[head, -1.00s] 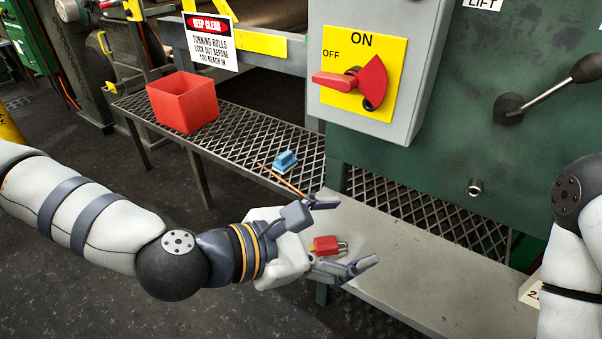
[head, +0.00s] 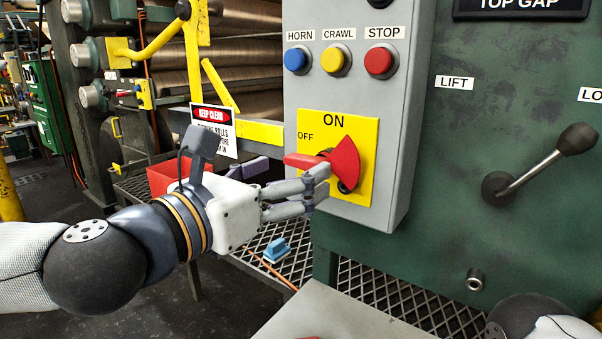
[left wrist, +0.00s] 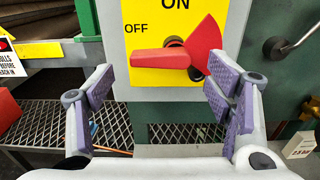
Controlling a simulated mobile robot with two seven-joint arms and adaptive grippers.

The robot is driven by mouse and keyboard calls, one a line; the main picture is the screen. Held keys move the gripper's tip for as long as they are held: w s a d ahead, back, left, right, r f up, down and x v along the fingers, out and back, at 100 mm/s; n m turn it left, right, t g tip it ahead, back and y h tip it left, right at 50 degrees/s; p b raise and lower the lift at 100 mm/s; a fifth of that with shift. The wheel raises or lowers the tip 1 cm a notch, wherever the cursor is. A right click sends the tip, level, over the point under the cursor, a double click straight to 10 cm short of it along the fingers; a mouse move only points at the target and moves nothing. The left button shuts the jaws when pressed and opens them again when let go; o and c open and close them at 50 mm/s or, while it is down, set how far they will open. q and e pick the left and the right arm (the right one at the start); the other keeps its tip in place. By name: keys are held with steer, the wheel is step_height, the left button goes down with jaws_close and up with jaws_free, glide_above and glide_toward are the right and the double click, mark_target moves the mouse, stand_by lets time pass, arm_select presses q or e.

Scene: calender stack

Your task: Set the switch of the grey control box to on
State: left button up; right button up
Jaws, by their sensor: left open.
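The grey control box (head: 395,130) stands upright, with a yellow plate (head: 367,185) marked ON at the top and OFF at the left. Its red switch (head: 346,160) has a handle pointing left, towards OFF; a wider red wedge is on the right. In the left wrist view the switch (left wrist: 160,61) lies ahead, between the directions of the two fingers. My left gripper (head: 286,182) is open and empty in front of the plate, close to the handle; I cannot tell whether it touches. It also shows in the left wrist view (left wrist: 165,95). My right gripper is out of view.
Blue, yellow and red (head: 380,61) buttons sit above the switch. A lever (head: 545,160) is on the green panel at right. A red bin (head: 165,178), partly hidden, and a blue object (head: 277,250) rest on the mesh shelf below. A yellow rail and rolls are behind.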

mark_target(301, 164)
arm_select(q)
steer(key=shift+x, duration=1.85)
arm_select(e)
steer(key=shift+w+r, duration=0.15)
arm_select(q)
steer(key=shift+r, duration=0.15)
steer(key=c, duration=1.2)
steer(key=shift+o, duration=0.2)
